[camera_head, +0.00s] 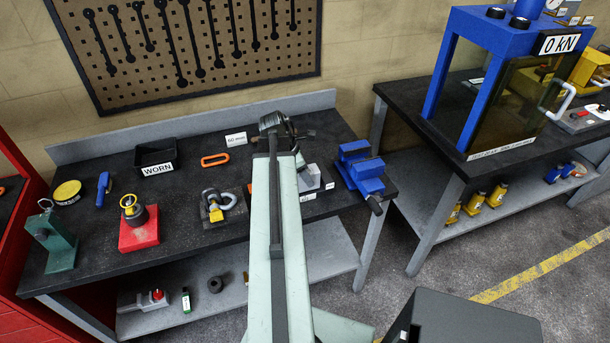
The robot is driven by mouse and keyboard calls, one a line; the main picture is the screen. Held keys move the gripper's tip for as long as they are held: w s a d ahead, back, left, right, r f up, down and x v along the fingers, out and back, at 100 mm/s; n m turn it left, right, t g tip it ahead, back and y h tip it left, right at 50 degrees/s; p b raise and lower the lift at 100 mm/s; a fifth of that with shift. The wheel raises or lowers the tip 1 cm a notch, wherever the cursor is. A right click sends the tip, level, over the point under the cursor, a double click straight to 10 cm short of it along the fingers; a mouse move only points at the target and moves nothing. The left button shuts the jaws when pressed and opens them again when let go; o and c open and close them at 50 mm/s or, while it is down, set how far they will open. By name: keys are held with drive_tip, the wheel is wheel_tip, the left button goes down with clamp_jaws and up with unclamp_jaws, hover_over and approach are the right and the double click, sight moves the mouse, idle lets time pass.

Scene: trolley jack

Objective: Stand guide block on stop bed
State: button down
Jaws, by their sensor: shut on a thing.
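My gripper (284,134) is over the back right part of the dark workbench, at the far end of my pale green arm. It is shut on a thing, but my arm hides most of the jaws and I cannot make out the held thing. A light grey metal piece (311,180) with small white labels near it stands on the bench just right of my arm. It may be the stop bed; its left part is hidden behind my arm. I cannot pick out the guide block for sure.
A blue vise (361,170) stands right of the grey piece. Left of my arm are a shackle fixture (214,206), an orange link (215,159), a red stand (139,231) and a black WORN bin (156,154). A blue press (500,75) stands on the right bench.

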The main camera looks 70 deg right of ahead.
drive_tip(key=shift+f+b, duration=0.4)
drive_tip(key=shift+b, duration=0.05)
idle(0.4)
drive_tip(key=c, duration=0.6)
unclamp_jaws()
drive_tip(key=shift+c, duration=0.2)
drive_tip(key=shift+r, duration=0.1)
drive_tip(key=p+v, duration=0.7)
drive_tip(key=v, duration=0.1)
drive_tip(key=shift+f, duration=0.2)
